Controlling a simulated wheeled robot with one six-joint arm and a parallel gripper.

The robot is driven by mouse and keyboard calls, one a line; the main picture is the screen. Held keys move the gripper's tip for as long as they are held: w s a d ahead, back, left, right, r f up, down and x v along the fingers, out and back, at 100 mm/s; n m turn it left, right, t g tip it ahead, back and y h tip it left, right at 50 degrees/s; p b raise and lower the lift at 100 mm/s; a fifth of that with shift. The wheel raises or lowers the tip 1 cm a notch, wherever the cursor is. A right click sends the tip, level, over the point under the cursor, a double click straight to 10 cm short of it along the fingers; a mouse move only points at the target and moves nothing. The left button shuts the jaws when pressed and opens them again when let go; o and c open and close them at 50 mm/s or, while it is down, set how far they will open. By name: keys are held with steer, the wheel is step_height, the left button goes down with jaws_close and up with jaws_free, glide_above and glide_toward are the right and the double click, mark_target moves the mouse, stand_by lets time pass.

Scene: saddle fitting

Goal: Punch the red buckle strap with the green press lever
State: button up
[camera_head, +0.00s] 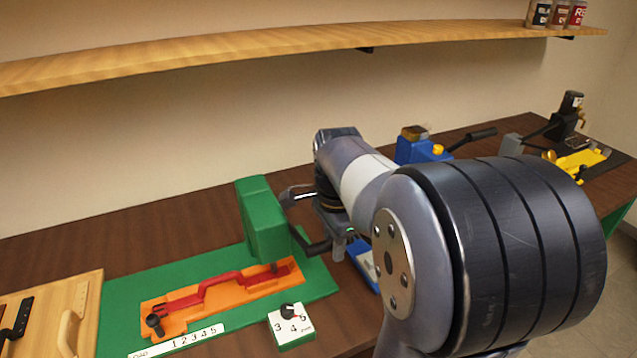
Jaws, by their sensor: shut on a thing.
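The green press (262,218) stands at the back of a green base plate (120,290). Its dark lever (313,246) comes off the right side of the press. The red buckle strap (222,282) lies in an orange holder (240,292) on the plate, and its right end runs in front of the press head. My gripper (341,247) is at the right of the press, shut on the outer end of the lever. My arm comes in from the right, and the exact grip on the lever is small and partly hidden.
A numbered scale (180,342) and a dial block (290,325) sit at the plate's front. A wooden board with handles (65,310) is at left. A blue press (415,150) and a yellow station (575,165) stand at right. A shelf (300,45) runs above.

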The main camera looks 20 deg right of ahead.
step_height(320, 180, down, 6)
steer(key=s+b, duration=0.1)
steer(key=b, duration=0.2)
stand_by(0.7)
stand_by(0.5)
steer(key=shift+w+r+p, duration=0.15)
steer(key=shift+r+p, duration=1.35)
steer(key=shift+r, duration=0.25)
